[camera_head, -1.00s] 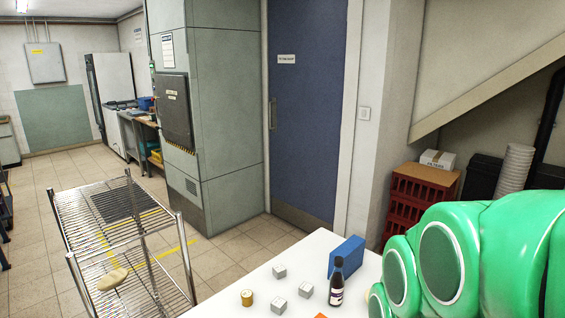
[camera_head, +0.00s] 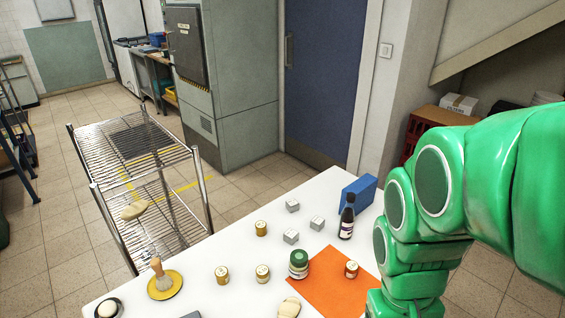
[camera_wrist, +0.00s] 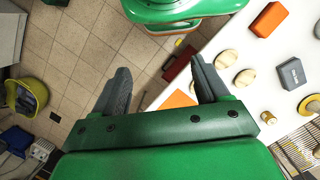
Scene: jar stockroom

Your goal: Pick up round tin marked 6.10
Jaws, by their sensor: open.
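Several small round gold tins with pale labels stand on the white table: one at the back (camera_head: 261,228), two nearer the front (camera_head: 222,274) (camera_head: 263,273), and one on the orange mat (camera_head: 351,269). The labels are too small to read, so I cannot tell which is marked 6.10. One gold tin shows in the wrist view (camera_wrist: 268,117), right of my gripper. My gripper (camera_wrist: 160,78) is open and empty, its fingers over the floor and the table edge. Its fingertips are not visible in the head view.
Around the tins are a green-lidded jar (camera_head: 299,264), a dark bottle (camera_head: 347,217), a blue box (camera_head: 359,193), grey blocks (camera_head: 291,237) and a brush on a yellow dish (camera_head: 164,281). A wire rack (camera_head: 150,190) stands left of the table. The orange mat (camera_head: 325,285) lies near my arm.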

